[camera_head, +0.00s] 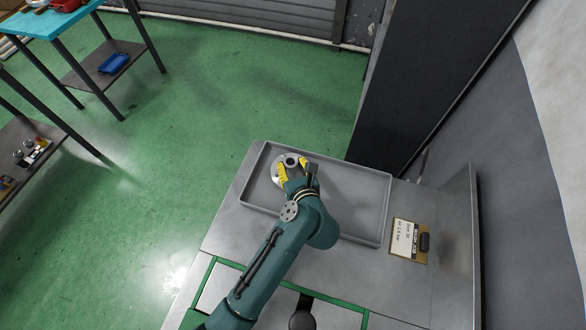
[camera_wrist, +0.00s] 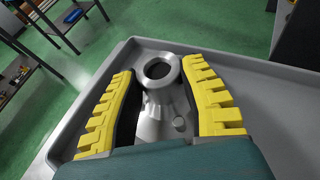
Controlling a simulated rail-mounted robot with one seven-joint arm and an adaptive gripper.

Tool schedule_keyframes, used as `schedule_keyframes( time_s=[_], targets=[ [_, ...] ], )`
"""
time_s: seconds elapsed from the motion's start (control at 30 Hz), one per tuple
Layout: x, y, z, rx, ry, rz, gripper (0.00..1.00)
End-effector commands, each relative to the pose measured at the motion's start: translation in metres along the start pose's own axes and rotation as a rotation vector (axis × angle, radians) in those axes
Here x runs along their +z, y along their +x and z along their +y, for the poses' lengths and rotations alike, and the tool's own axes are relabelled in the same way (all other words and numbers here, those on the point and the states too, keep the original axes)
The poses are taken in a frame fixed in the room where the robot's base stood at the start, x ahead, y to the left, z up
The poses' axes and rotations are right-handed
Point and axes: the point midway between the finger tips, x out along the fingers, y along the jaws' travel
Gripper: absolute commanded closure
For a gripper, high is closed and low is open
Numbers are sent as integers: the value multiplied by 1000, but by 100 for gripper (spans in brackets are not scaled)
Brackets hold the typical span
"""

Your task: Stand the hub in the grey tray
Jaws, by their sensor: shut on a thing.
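The hub (camera_head: 279,172) is a silver metal part with a round flange and a hollow round neck. It is at the left end of the grey tray (camera_head: 370,238), inside its rim. In the wrist view the hub (camera_wrist: 158,72) shows its open neck end facing up toward the camera, between the yellow fingers. My gripper (camera_head: 290,172) is shut on the hub, with one finger on each side. In the wrist view my gripper (camera_wrist: 168,95) hides the hub's lower sides. I cannot tell whether the hub's base touches the tray floor.
The tray lies on a grey metal bench (camera_head: 370,268). A sign plate (camera_head: 404,238) is right of the tray. A dark tall panel (camera_head: 430,80) stands behind it. The tray's right part is empty. Tables with parts stand away at the left.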

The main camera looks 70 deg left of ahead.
Motion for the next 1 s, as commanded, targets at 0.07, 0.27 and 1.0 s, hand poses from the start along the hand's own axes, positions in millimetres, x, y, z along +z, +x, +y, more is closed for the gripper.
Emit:
schedule_keyframes(
  time_s=[0.07, 0.27, 1.0],
  targets=[
    [-2, 2, -1, -3, -4, -8, 98],
    [-1, 2, -1, -3, -4, -7, 98],
    [4, -27, -1, -4, 3, 0, 35]
  ],
)
